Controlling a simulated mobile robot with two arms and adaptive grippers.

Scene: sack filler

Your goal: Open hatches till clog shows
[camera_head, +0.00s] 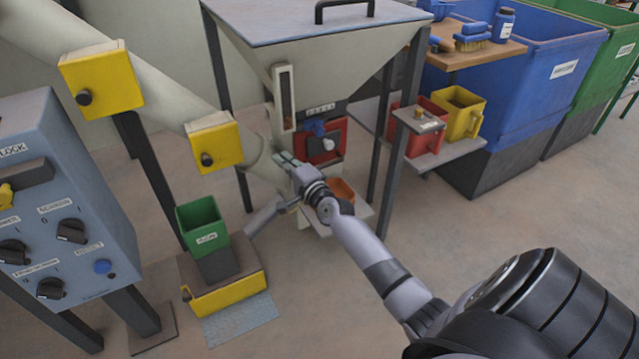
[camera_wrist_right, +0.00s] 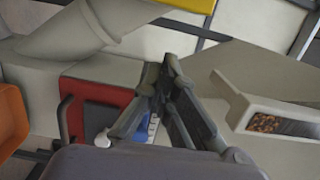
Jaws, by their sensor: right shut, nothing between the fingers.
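Two yellow hatches with dark knobs, an upper one (camera_head: 102,80) and a lower one (camera_head: 216,146), sit on a sloping cream pipe (camera_head: 165,98). Both look shut; no clog shows. My right gripper (camera_head: 281,157) is shut and empty, right of the lower hatch, in front of the pipe's low end and the hopper (camera_head: 325,60). In the right wrist view, its fingers (camera_wrist_right: 165,75) point towards the pipe (camera_wrist_right: 115,25), and part of a yellow box (camera_wrist_right: 190,4) shows at the top edge. My left gripper is not in view.
A red outlet plate (camera_head: 331,150) is under the hopper, close to my gripper. A control panel (camera_head: 60,200) stands left. A green bin (camera_head: 202,222) stands on a yellow-edged base. A shelf with red and yellow containers (camera_head: 460,112) is right. Sight-glass granules (camera_wrist_right: 280,125) show.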

